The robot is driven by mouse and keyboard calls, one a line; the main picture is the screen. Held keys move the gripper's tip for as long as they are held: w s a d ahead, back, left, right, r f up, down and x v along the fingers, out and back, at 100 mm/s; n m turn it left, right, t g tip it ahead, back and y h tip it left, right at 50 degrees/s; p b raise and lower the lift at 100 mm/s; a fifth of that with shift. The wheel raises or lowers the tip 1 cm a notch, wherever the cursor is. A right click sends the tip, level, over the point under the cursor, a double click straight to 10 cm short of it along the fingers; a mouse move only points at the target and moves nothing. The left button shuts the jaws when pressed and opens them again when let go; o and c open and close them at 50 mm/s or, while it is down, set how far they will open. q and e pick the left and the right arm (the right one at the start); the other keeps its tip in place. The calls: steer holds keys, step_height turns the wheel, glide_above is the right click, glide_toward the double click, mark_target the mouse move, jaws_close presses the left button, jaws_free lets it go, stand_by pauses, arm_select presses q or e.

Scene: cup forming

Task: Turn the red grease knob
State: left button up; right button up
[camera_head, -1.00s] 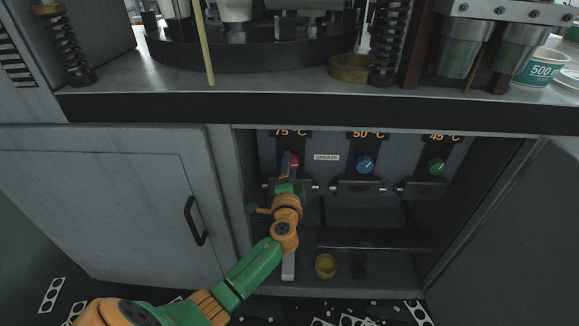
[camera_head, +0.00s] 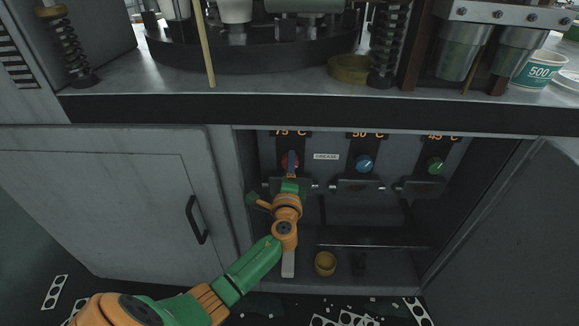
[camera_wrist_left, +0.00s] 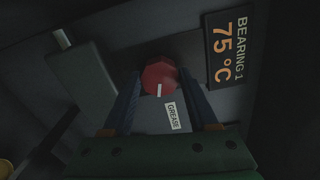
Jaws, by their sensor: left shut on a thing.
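The red grease knob (camera_head: 284,161) is on the cabinet's back panel, under the 75 °C sign. It also shows in the left wrist view as a faceted red knob (camera_wrist_left: 160,74) with a white pointer line. My left gripper (camera_head: 291,163) reaches in from below and is shut on the red knob, with one blue finger on either side in the left wrist view (camera_wrist_left: 160,82). The gripper hides part of the knob in the head view. My right gripper is not in view.
A blue knob (camera_head: 365,164) and a green knob (camera_head: 436,166) are further right on the panel. A GREASE label (camera_head: 326,156) sits beside the red knob. Metal blocks jut out below the knobs. The open cabinet has a left door (camera_head: 130,205) and a yellow cup (camera_head: 325,263) low inside.

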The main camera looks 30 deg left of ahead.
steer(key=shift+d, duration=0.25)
arm_select(q)
steer(key=o, duration=1.4)
steer(key=shift+c, duration=0.2)
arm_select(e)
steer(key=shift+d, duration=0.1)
arm_select(q)
steer(key=v, duration=0.7)
steer(key=shift+p, duration=0.45)
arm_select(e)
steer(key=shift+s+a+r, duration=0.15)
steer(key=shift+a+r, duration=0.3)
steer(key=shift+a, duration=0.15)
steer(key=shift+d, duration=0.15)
